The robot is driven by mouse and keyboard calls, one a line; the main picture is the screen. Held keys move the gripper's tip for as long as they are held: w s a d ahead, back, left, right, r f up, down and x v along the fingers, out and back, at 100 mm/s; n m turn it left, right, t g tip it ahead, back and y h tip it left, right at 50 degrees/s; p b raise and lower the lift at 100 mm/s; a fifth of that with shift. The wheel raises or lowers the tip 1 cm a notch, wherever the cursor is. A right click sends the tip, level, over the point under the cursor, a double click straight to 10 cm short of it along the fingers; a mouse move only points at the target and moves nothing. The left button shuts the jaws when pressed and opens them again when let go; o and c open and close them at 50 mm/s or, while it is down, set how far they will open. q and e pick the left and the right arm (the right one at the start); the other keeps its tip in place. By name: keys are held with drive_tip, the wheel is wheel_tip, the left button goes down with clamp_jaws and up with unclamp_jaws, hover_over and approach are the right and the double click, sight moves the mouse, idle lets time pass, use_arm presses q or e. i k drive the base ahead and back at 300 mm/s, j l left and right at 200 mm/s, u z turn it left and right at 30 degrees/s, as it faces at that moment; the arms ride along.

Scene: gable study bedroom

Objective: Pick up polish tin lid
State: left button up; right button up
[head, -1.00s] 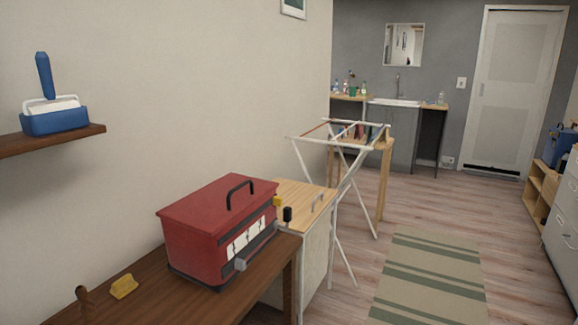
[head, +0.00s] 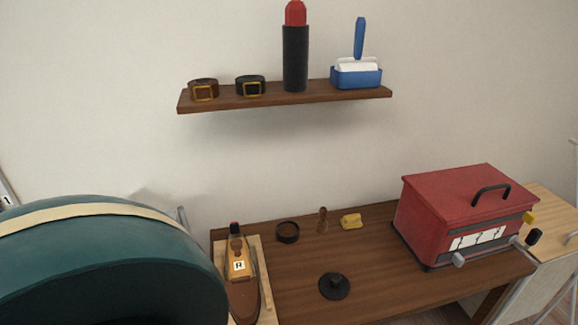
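A round black lid with a raised knob (head: 334,286) lies flat on the brown wooden bench, near its front edge; it looks like the polish tin lid. A small open dark round tin (head: 288,232) stands further back on the bench, to the left of the lid and apart from it. Neither of my grippers shows in the head view.
A brown shoe (head: 240,268) on a light wooden board stands left of the lid. A yellow sponge (head: 351,221) and small brush (head: 322,220) lie behind; a red box (head: 460,215) stands right. A large teal rounded object (head: 100,260) blocks the left foreground.

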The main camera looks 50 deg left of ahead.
sight(334, 287)
drive_tip(key=u, duration=1.5)
